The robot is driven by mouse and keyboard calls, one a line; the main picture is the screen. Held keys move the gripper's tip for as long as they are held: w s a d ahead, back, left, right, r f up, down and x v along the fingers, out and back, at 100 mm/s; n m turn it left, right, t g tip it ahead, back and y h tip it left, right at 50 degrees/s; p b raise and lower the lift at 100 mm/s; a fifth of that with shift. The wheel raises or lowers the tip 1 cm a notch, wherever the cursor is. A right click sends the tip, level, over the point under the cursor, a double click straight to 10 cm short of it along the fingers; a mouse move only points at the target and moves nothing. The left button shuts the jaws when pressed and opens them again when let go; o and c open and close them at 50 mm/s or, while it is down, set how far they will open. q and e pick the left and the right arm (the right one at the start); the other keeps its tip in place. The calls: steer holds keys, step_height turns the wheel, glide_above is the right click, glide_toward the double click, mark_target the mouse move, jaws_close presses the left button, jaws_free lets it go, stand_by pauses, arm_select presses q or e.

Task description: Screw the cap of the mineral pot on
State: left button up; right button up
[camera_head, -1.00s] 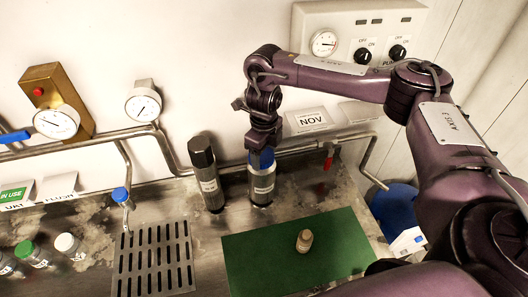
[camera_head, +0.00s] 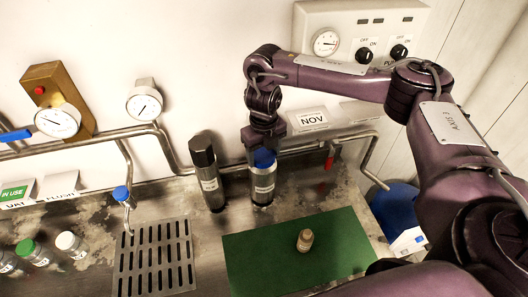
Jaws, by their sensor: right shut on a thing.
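A grey pot (camera_head: 263,186) with a white label stands upright on the steel counter, near the wall. A blue cap (camera_head: 264,158) sits at its top. My right gripper (camera_head: 264,149) comes down from above and is shut on the blue cap. The fingers hide part of the cap, and I cannot tell how far it is seated on the thread. My left gripper is not in view.
A taller dark-topped bottle (camera_head: 208,174) stands close to the left of the pot. A green mat (camera_head: 265,262) in front holds a small beige bottle (camera_head: 305,240). A slotted drain (camera_head: 154,262) is left of it. Pipes and a red-handled valve (camera_head: 330,161) run behind.

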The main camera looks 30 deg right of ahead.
steer(key=m, duration=0.3)
steer(key=o, duration=1.4)
steer(key=shift+c, duration=0.2)
steer(key=shift+r, duration=0.1)
steer(key=shift+r, duration=3.8)
